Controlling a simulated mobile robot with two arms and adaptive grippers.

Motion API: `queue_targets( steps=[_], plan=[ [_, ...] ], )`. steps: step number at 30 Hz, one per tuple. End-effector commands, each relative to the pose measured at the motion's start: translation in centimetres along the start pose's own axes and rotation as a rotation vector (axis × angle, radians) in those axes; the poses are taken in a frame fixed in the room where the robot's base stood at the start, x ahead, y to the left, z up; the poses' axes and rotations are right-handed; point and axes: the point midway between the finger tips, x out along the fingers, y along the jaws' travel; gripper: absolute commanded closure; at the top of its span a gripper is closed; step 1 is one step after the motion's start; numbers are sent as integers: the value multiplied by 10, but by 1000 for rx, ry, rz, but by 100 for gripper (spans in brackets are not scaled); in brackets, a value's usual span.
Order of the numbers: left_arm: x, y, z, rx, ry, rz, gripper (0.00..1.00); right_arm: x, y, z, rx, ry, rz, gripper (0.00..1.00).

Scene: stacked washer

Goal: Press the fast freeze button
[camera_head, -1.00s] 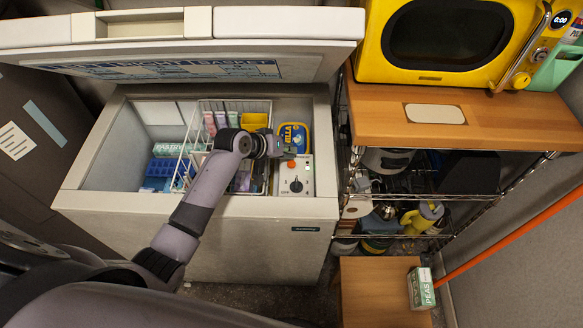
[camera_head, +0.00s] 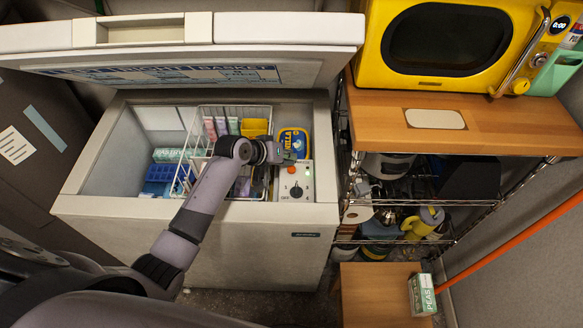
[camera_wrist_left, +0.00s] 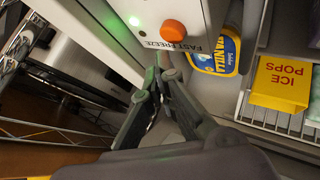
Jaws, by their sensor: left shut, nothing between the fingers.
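The fast freeze button is an orange round button (camera_wrist_left: 173,30) beside the words FAST FREEZE in the left wrist view. It also shows in the head view (camera_head: 292,170) on the control panel (camera_head: 304,182) at the freezer's front right, above a dark knob (camera_head: 296,191). My left gripper (camera_head: 289,158) is over the panel, very close to the button. In the left wrist view its shut, empty fingertips (camera_wrist_left: 158,72) are just below the button in the picture. I cannot tell whether they touch the panel; a gap to the button shows. My right gripper is not in view.
The chest freezer (camera_head: 200,240) stands open, its lid (camera_head: 290,28) raised behind. Inside are a wire basket, a vanilla tub (camera_head: 296,142) and a yellow ice pops box (camera_wrist_left: 281,85). A wire shelf with a wooden top (camera_head: 500,125) stands close on the right.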

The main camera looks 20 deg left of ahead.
Motion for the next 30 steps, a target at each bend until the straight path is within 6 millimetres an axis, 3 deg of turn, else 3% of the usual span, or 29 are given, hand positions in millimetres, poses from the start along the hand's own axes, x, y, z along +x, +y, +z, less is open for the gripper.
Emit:
queue_targets(
  steps=[30],
  plan=[
    [6, -4, 5, 0, 0, 0, 100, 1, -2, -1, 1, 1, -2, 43]
  ],
)
